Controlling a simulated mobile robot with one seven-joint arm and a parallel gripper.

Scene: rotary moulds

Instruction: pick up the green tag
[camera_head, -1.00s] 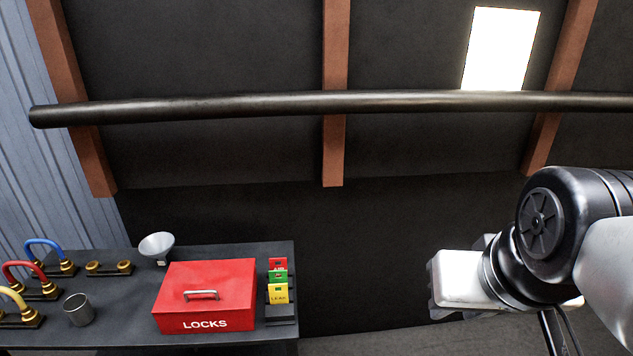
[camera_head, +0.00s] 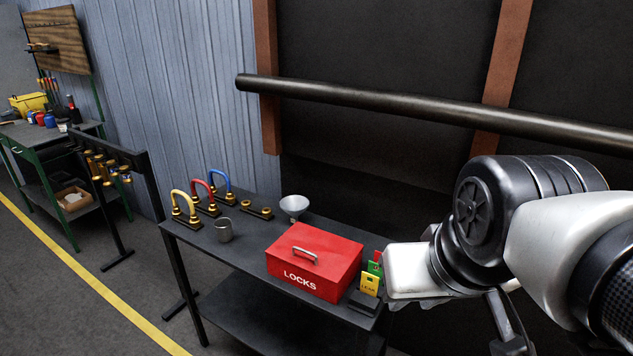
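The green tag (camera_head: 375,268) stands in a small dark holder (camera_head: 363,301) at the right end of the dark table. A yellow tag (camera_head: 370,284) marked LEAK stands in front of it and a red tag (camera_head: 378,256) behind it, so only part of the green tag shows. My arm comes in from the right, and its white end part lies just right of the tags in the picture. I cannot tell how far it is from them. My gripper's fingers are not visible.
A red LOCKS box (camera_head: 313,260) with a handle stands left of the tags. A funnel (camera_head: 294,206), a metal cup (camera_head: 223,230) and colored hoops on stands (camera_head: 209,190) are further left. A long dark pipe (camera_head: 430,108) runs above the table. Floor is open at left.

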